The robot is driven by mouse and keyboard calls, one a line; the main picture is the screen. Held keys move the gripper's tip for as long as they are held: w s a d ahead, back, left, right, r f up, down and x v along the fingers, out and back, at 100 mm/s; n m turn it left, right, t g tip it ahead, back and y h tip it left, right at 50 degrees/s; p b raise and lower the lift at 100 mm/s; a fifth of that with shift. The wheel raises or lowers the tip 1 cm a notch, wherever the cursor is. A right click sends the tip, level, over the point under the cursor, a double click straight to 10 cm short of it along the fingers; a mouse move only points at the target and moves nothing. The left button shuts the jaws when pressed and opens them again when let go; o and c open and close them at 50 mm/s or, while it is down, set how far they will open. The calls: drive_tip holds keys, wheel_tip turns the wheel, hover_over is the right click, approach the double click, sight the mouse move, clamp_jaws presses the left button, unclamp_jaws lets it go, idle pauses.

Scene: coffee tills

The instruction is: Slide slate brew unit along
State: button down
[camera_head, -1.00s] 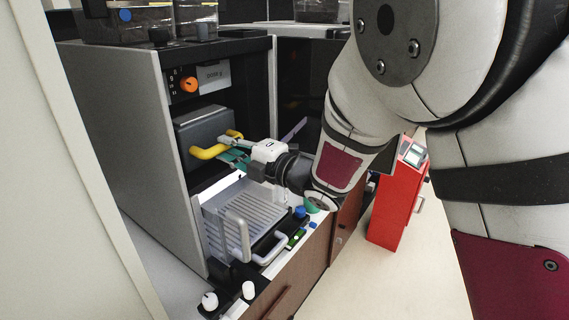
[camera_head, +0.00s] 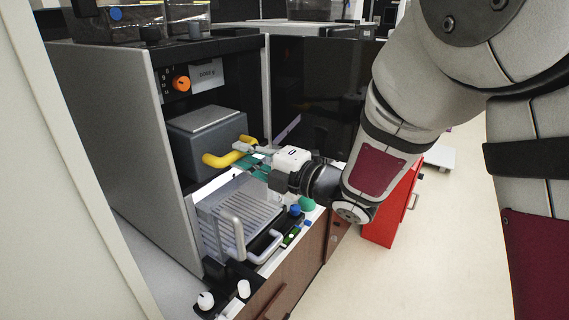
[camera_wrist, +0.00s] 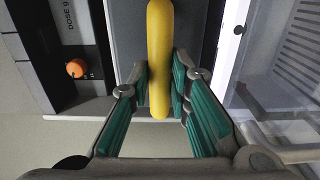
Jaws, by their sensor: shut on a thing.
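The slate brew unit (camera_head: 207,142) is a grey box with a flat top, partly out of its bay in the coffee machine. A yellow bar handle (camera_head: 222,159) is on its front. My gripper (camera_head: 250,156) is shut on this handle, near its right end in the head view. In the wrist view, the teal pads of my gripper (camera_wrist: 160,88) lie on both sides of the yellow handle (camera_wrist: 159,45), with the grey unit (camera_wrist: 188,22) behind it. The back of the unit is hidden inside the machine.
An orange knob (camera_head: 181,83) and a dose label are above the bay. A dark door panel (camera_head: 315,95) stands at the right. A red cabinet (camera_head: 390,215) is farther right, beside open floor.

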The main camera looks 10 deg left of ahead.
drive_tip(key=v, duration=0.8)
drive_tip(key=shift+b, duration=0.35)
drive_tip(key=c, duration=1.4)
unclamp_jaws()
